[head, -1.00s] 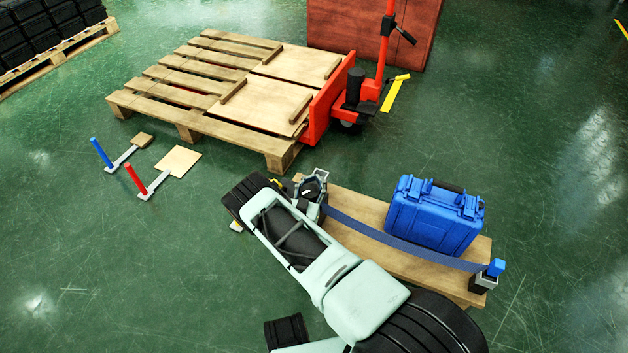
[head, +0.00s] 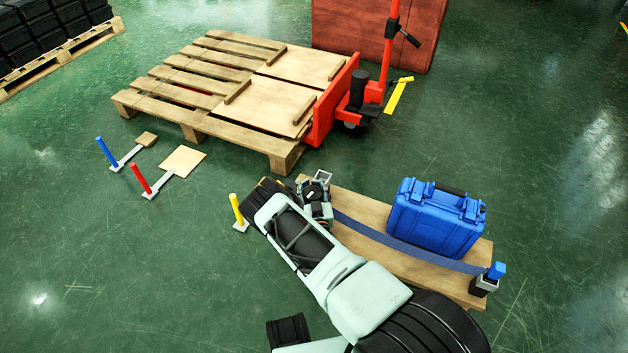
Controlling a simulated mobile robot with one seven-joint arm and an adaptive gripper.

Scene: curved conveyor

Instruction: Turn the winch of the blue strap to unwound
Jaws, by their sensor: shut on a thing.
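The blue strap (head: 400,247) runs over the wooden board (head: 372,204) along the near side of the blue case. Its right end meets a dark and grey bracket with a blue top (head: 496,271). At its left end is a grey metal part, seemingly the winch (head: 324,176), mostly hidden by my gripper. My gripper (head: 317,195) is at this left end, shut on what seems to be the winch. The fingertips and exact contact are too small to make out.
A blue case (head: 437,217) stands on the board. A wooden pallet (head: 190,125) with a red pallet jack (head: 335,105) lies behind. Blue (head: 106,152), red (head: 139,178) and yellow (head: 237,210) posts stand on the floor at left. The floor at right is clear.

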